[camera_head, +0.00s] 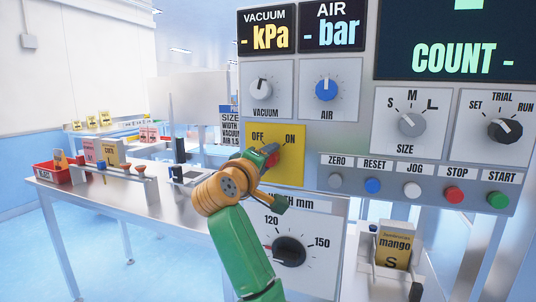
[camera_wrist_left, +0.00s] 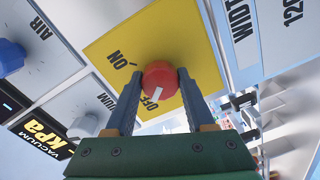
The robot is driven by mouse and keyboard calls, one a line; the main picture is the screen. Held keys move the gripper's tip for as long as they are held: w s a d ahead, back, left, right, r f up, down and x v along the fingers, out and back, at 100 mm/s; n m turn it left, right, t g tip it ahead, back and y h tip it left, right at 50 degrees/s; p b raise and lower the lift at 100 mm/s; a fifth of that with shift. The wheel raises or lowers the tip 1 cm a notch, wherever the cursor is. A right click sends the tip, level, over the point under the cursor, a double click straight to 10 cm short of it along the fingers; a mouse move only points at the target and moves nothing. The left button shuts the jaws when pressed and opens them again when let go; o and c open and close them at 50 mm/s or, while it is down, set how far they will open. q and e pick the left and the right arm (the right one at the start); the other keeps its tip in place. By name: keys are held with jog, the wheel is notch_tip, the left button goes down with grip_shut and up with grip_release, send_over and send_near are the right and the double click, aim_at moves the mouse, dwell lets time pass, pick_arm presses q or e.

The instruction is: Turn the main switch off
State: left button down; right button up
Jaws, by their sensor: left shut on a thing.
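The main switch is a round red knob (camera_head: 272,160) on a yellow plate (camera_head: 292,172) lettered OFF at left and ON at right. My left gripper (camera_head: 268,156) is at the plate and partly hides the knob in the head view. In the left wrist view the two fingers of my left gripper (camera_wrist_left: 160,80) are shut on opposite sides of the red knob (camera_wrist_left: 160,78). A white mark on the knob slants toward the OFF lettering, which the knob and a finger partly cover. My right gripper is in neither view.
The vacuum knob (camera_head: 262,88) and blue air knob (camera_head: 326,89) sit above the plate. The width dial (camera_head: 289,251) is below it. A row of push buttons, including red stop (camera_head: 453,194), is at right. A metal table (camera_head: 115,190) with snack boxes stands at left.

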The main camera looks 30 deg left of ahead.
pick_arm(q)
jog(key=shift+r+n, duration=0.1)
jog(key=shift+n, duration=0.5)
jog(key=shift+c, duration=1.3)
grip_release()
jog(key=b+v, duration=0.1)
jog(key=v, duration=0.6)
jog(key=shift+b, duration=0.4)
